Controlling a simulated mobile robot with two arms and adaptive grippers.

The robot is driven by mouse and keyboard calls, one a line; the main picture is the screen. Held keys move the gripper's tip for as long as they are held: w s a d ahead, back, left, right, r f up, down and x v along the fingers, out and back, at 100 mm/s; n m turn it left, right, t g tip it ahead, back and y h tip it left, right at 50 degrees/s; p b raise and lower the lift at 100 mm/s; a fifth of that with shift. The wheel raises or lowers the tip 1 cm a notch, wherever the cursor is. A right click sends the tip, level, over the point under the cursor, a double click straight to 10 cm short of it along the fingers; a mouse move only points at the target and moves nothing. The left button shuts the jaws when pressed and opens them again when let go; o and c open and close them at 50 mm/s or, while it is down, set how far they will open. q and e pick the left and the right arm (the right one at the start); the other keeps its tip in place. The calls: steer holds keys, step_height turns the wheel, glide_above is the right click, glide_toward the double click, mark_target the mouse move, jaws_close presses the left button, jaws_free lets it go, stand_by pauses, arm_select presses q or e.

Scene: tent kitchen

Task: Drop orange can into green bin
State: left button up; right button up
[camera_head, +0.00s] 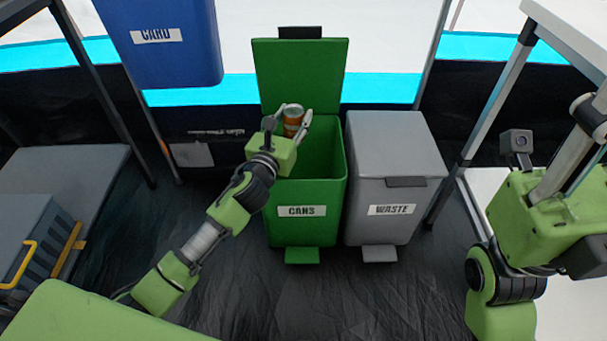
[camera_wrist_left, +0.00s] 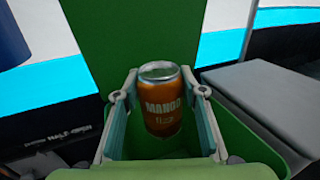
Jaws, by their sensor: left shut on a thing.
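The orange can (camera_head: 293,121) is upright between the fingers of my left gripper (camera_head: 291,124), which is shut on it. In the left wrist view the can (camera_wrist_left: 161,100) shows a silver top and "MANGO" lettering, with a finger of my left gripper (camera_wrist_left: 160,115) on each side. The green bin (camera_head: 306,212), labelled "CANS", stands on the floor with its lid raised at the back. My left gripper and the can are over its open mouth, towards the left side. My right arm shows at the right edge; its fingers are not clearly visible.
A grey bin (camera_head: 395,190) labelled "WASTE" with a shut lid stands close to the right of the green bin. A blue bin (camera_head: 163,45) labelled "CARD" is at upper left. A grey case (camera_head: 35,235) with yellow handles is at far left. A table (camera_head: 575,30) is at upper right.

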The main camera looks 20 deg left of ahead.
arm_select(q)
steer(key=shift+f, duration=0.1)
steer(key=o, duration=0.9)
steer(key=shift+s, duration=0.1)
steer(key=s, duration=0.8)
steer(key=s+a, duration=0.1)
steer(key=s, duration=0.2)
steer(key=shift+s, duration=0.4)
steer(key=shift+d, duration=0.15)
